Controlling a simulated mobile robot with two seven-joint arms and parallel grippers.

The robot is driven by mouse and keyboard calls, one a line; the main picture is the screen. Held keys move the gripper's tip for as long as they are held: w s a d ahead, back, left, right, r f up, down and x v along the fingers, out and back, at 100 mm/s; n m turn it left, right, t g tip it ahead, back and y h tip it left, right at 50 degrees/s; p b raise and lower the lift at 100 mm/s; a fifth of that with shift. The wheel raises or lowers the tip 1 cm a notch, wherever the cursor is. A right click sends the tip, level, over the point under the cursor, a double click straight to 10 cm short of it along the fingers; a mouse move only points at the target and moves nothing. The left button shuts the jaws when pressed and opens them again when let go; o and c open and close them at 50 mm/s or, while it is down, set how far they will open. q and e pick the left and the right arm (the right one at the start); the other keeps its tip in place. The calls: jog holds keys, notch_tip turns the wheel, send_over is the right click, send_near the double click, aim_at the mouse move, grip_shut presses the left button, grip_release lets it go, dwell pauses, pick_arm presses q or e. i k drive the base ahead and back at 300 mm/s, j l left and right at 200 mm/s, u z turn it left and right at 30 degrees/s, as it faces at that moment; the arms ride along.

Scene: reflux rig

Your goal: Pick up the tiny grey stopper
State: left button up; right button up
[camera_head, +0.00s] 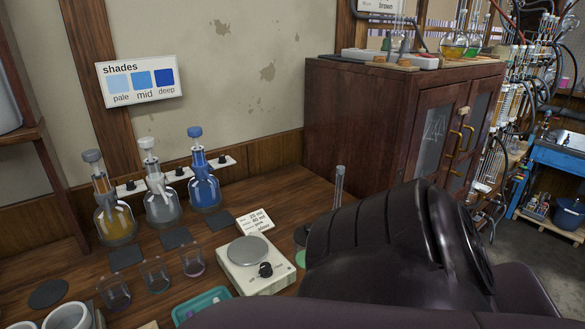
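A grey stopper-like cap (92,156) sits on top of the tall neck of the left flask (115,222), which holds amber liquid. I cannot tell whether this is the tiny grey stopper. A green tray (202,303) at the bottom edge holds small pieces that are too small and cut off to identify. Neither of my grippers shows. Dark arm links of mine cover the lower right and bottom of the view and hide part of the table.
Two more flasks, white-capped (162,203) and blue-capped (204,188), stand beside it. Three small glasses (155,275) stand in front. A scale (255,267), a card (256,220) and a glass cylinder (339,185) are further right. A wooden cabinet (355,125) stands behind.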

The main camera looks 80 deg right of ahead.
aim_at(340, 169)
jog(key=z, duration=2.75)
jog(key=l+z, duration=0.15)
jog(key=z, duration=0.35)
